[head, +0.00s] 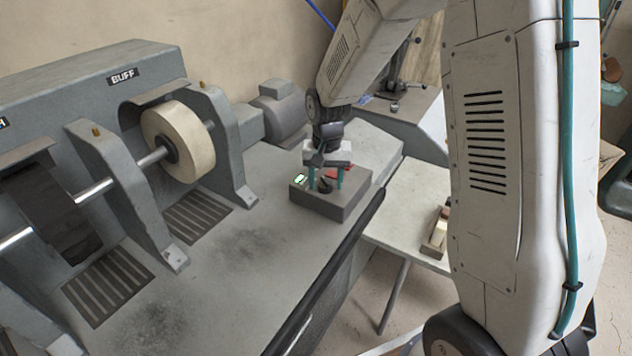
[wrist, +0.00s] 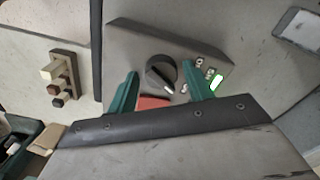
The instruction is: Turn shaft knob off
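The shaft knob (wrist: 160,72) is a round black dial with a raised grip bar on the top face of a grey control box (head: 334,207). In the wrist view its white pointer mark faces down and slightly right, near small pale labels. In the head view the knob (head: 325,186) is partly hidden. My gripper (wrist: 160,68) is open and points down over the box. Its two teal fingers stand on either side of the knob with gaps visible; I cannot tell the exact height of the tips. The gripper (head: 326,184) holds nothing.
A lit green indicator (wrist: 216,82) and a red button (wrist: 153,103) sit close to the knob. The buffing wheel (head: 180,141) and its shaft are at left in the head view. A side table (head: 405,205) carries a small block (wrist: 68,77) with several pegs.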

